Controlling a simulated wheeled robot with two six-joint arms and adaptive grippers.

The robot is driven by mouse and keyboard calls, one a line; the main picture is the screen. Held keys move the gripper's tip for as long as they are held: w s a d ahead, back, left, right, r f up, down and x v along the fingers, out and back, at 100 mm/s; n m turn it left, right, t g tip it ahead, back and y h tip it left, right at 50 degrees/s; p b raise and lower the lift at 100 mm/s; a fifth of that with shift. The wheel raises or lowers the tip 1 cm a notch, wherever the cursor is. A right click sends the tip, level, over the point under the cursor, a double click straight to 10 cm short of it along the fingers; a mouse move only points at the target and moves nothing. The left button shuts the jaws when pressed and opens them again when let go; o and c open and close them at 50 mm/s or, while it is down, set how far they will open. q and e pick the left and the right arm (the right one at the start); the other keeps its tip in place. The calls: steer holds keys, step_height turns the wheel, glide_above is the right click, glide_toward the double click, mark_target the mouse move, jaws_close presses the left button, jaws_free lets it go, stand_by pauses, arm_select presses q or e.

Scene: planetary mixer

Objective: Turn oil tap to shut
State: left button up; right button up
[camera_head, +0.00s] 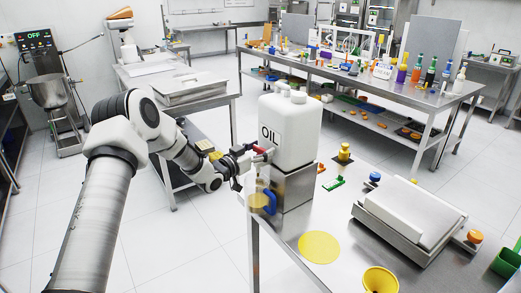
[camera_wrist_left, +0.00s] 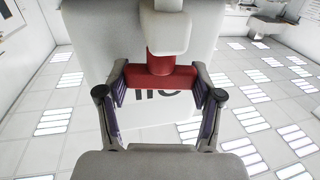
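The white oil container (camera_head: 291,130), labelled OIL, stands on a metal stand (camera_head: 290,188) at the table's left end. Its tap has a red handle (camera_wrist_left: 160,76), which fills the space between the fingers of my left gripper (camera_wrist_left: 160,84) in the left wrist view. Both fingers appear to touch the handle's ends. In the head view the gripper (camera_head: 250,156) is at the container's left side and partly hides the tap. A clear jug with a blue handle (camera_head: 270,202) is below the tap, with yellowish content. My right gripper is out of view.
On the near table are a yellow disc (camera_head: 319,247), a yellow funnel (camera_head: 380,281), a flat metal device (camera_head: 408,218), a yellow-capped bottle (camera_head: 344,153) and a green container (camera_head: 506,262). A mixer with an OFF display (camera_head: 36,42) stands at the far left.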

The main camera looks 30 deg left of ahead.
arm_select(q)
steer(key=shift+a+f+m+h+b, duration=0.1)
steer(key=shift+m+h+b, duration=0.4)
steer(key=shift+h, duration=0.3)
steer(key=shift+m+g+h, duration=0.6)
steer(key=shift+m+h, duration=0.2)
steer(key=shift+h, duration=0.4)
steer(key=o, duration=1.2)
steer(key=shift+c, duration=0.2)
steer(key=v, duration=1.1)
steer(key=shift+s, duration=0.45)
